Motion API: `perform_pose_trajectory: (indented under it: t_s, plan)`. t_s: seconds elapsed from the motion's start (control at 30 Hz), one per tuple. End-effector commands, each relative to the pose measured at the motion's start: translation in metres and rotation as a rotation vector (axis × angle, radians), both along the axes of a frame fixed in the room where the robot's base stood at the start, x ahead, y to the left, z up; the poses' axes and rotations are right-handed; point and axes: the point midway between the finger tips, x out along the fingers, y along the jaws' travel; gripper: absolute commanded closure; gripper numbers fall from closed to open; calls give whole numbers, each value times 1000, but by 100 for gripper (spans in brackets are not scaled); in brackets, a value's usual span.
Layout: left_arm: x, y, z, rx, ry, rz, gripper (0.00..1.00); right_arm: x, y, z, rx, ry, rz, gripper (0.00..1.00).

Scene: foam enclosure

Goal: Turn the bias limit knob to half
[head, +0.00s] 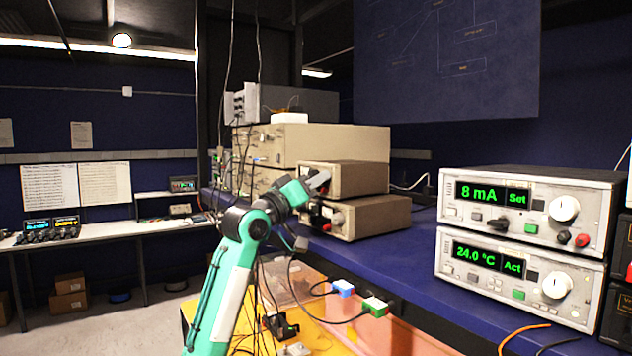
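My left gripper (318,182) is at the front of two small stacked beige units, the upper one (355,178) and the lower one (370,215). Its fingers are small and seen from behind, so I cannot tell whether they are open or touching anything. The gripper and wrist cover much of the units' front panels. No knob labelled bias limit can be read. A red part and dark parts show low on the lower unit's front. On the right, two stacked grey instruments read "8 mA Set" and "24.0 °C Act", each with a white knob (564,208) (557,286). My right gripper is not in view.
The units stand on a blue bench (400,262). Larger beige boxes (340,145) stand behind. Cables with a blue and a green connector (375,306) hang near the bench's front edge. A dark panel (445,60) hangs above.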

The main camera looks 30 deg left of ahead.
Motion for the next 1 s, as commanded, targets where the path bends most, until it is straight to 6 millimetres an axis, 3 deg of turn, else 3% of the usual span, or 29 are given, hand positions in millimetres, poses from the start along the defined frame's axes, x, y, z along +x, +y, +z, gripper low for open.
perform_pose_trajectory:
  t_s: [0.47, 1.0]
  plan:
    - [0, 2, -3, 73, -29, 3, 100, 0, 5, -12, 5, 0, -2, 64]
    - [1, 6, -3, 489, -206, 3, 100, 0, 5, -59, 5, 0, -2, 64]
